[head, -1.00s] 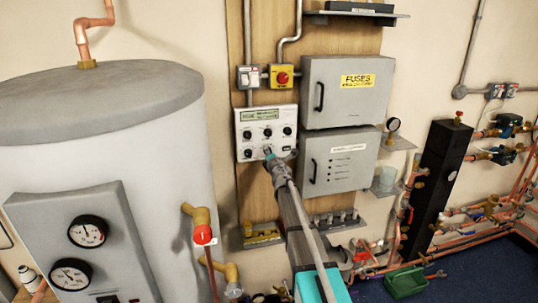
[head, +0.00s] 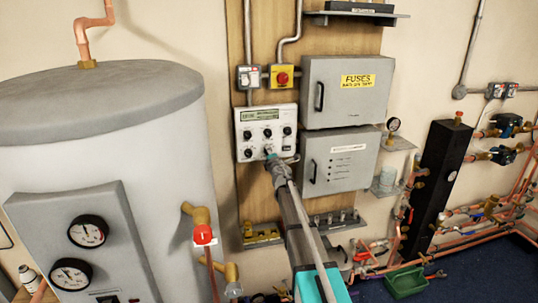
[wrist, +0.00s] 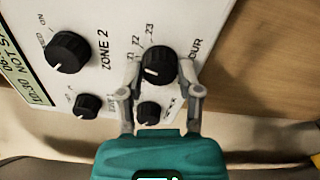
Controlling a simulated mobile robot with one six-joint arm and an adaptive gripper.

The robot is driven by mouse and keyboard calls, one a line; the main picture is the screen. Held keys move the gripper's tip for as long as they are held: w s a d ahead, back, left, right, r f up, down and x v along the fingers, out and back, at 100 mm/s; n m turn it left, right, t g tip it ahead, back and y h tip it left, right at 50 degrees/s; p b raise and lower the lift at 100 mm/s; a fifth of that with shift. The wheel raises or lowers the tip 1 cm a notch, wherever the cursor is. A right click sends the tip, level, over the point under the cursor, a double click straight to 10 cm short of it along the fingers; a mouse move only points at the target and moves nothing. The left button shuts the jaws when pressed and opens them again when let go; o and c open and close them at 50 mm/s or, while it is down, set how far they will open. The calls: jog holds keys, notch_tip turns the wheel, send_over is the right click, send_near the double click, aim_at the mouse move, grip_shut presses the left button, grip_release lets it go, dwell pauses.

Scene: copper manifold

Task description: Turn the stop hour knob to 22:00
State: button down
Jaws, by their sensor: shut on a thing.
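The white controller panel (head: 266,132) with a small display and several black knobs is on the wooden board. In the wrist view, a large black knob (wrist: 160,62) has "21", "22" and "23" printed beside it and "OUR" legible at its right; I take it as the stop hour knob. My gripper (wrist: 161,76) is shut on this knob, one finger on each side. A pale mark shows on the knob, but I cannot tell which number it points at. In the head view, my gripper (head: 271,155) is at the panel's lower edge and hides this knob.
Another large knob (wrist: 68,53) by "ZONE 2" and small knobs (wrist: 88,105) and (wrist: 148,112) are close by. The grey fuse box (head: 345,90) and a second grey box (head: 340,160) are right of the panel. The large cylinder (head: 110,150) is at left.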

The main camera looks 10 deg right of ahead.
jog(key=shift+m, duration=1.3)
jog(key=shift+c, duration=1.3)
grip_release()
jog(key=s, duration=1.2)
jog(key=shift+d, duration=0.1)
